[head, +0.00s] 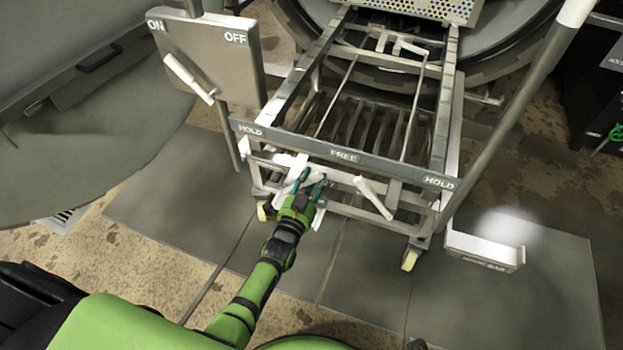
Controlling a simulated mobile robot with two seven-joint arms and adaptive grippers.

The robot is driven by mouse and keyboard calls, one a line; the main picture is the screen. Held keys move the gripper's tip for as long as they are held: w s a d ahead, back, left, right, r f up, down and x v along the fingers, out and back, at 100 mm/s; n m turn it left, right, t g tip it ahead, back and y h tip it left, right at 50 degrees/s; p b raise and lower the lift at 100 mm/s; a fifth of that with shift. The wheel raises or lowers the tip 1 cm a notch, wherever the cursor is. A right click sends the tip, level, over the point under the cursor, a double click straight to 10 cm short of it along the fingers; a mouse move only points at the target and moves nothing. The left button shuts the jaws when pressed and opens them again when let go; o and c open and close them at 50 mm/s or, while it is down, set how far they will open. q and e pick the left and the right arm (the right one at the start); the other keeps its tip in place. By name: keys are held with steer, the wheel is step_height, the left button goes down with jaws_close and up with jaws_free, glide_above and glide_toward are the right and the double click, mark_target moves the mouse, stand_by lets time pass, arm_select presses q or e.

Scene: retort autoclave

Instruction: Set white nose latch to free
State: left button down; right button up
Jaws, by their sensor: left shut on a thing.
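A grey bar with the labels HOLD, FREE and HOLD (343,156) runs across the front of the trolley (440,110). Below it are two white parts. One white latch handle (291,163) is at the left, below and between the left HOLD and FREE labels. My left gripper (311,178) is shut on it, its teal fingertips reaching up from below; the fingers hide part of it. The other white lever (373,197) slants down to the right between FREE and the right HOLD, apart from the gripper. My right gripper is not in view.
A grey box (218,60) marked ON and OFF, with a white lever (190,80), stands at upper left. The round vessel opening (500,60) is behind. Floor at lower right is clear.

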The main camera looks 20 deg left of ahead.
arm_select(q)
steer(key=shift+d, duration=0.1)
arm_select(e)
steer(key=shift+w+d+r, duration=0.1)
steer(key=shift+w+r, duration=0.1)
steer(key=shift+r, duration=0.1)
arm_select(q)
steer(key=shift+f, duration=0.1)
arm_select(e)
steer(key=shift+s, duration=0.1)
arm_select(q)
steer(key=c, duration=0.8)
jaws_free()
steer(key=shift+c, duration=0.2)
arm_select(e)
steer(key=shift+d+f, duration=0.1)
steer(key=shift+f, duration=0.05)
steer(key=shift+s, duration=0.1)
arm_select(q)
steer(key=s, duration=1.2)
steer(key=shift+a, duration=0.2)
steer(key=shift+f, duration=0.1)
